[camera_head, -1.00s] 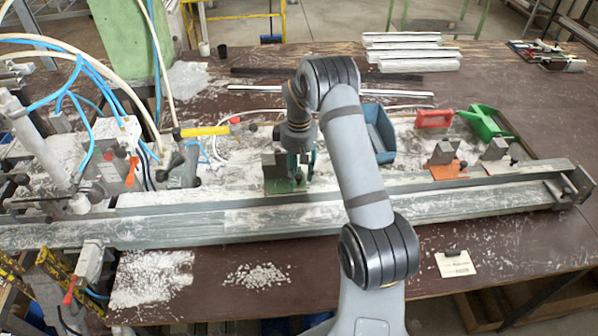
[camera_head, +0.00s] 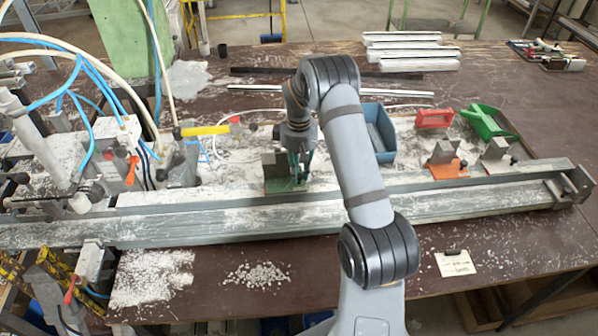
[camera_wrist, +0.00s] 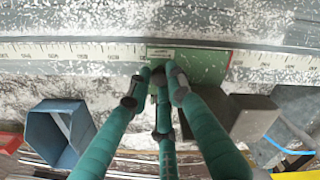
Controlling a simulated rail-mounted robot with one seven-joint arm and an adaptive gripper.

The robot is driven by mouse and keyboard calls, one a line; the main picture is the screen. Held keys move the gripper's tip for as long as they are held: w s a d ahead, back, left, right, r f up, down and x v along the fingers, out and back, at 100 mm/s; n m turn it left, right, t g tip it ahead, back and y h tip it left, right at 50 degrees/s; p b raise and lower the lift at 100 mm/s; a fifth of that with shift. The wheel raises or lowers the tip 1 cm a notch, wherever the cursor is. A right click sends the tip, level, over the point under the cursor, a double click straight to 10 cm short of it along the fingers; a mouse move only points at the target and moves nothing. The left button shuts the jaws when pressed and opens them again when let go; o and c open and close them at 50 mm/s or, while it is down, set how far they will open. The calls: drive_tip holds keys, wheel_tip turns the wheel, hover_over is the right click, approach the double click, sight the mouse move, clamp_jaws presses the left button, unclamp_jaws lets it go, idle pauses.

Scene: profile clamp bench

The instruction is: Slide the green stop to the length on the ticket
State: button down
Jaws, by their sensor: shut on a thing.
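The green stop (camera_head: 277,186) sits on the near edge of the dusty bench board, against the long metal rail, left of centre. It carries an upright grey block (camera_head: 275,166). My gripper (camera_head: 302,176) is down at the stop's right side and shut on it. In the wrist view, the green stop (camera_wrist: 205,66) lies over the white ruler strip (camera_wrist: 90,50), and my gripper's teal fingers (camera_wrist: 160,82) close at its edge. The ruler figures are too small to read surely. The ticket (camera_head: 455,262) lies on the table at front right; its writing is illegible.
Behind are a blue bin (camera_head: 377,128), a red holder (camera_head: 433,118) and a green bin (camera_head: 487,122). Clamps and hoses crowd the left.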

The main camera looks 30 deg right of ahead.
drive_tip(key=shift+w+a+f+b, duration=0.1)
drive_tip(key=shift+b, duration=0.55)
drive_tip(key=c, duration=1.7)
unclamp_jaws()
drive_tip(key=shift+a, duration=0.1)
drive_tip(key=shift+o, duration=0.6)
drive_tip(key=shift+r, duration=0.2)
wheel_tip(320, 180, up, 12)
drive_tip(key=shift+f, duration=0.1)
